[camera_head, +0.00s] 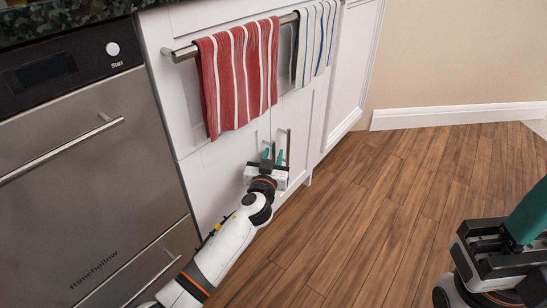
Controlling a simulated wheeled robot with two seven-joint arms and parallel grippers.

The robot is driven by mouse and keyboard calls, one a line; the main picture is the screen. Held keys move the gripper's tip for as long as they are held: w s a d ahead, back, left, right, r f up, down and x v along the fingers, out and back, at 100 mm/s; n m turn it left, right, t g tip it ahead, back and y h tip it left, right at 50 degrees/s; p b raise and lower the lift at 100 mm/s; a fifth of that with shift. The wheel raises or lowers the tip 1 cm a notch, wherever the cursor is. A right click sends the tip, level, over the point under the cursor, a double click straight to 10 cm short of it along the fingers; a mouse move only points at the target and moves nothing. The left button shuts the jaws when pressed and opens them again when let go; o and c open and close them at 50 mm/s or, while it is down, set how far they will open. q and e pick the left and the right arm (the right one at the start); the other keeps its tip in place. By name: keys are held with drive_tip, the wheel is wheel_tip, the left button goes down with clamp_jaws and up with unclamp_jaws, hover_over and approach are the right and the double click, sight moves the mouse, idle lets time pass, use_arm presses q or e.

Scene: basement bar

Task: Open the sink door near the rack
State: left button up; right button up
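The white sink cabinet has a pair of lower doors, a left door (222,180) and a right door (303,120), both looking closed. A vertical metal handle (288,143) is on the right door, and another handle (272,148) shows partly behind my gripper. My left gripper (273,156) is at the handles, with its teal fingers apart. The left handle appears between the fingers in this view; whether they touch it I cannot tell. My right gripper (523,215) is at the right edge, away from the cabinet, partly cut off.
A towel rack (180,53) above the doors holds a red striped towel (238,75) and a white striped towel (316,42). A steel dishwasher (90,180) stands at left. The wooden floor (370,220) in front is clear.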

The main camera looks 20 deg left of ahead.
use_arm(q)
drive_tip(key=shift+w+a, duration=0.1)
drive_tip(key=shift+w, duration=0.55)
clamp_jaws()
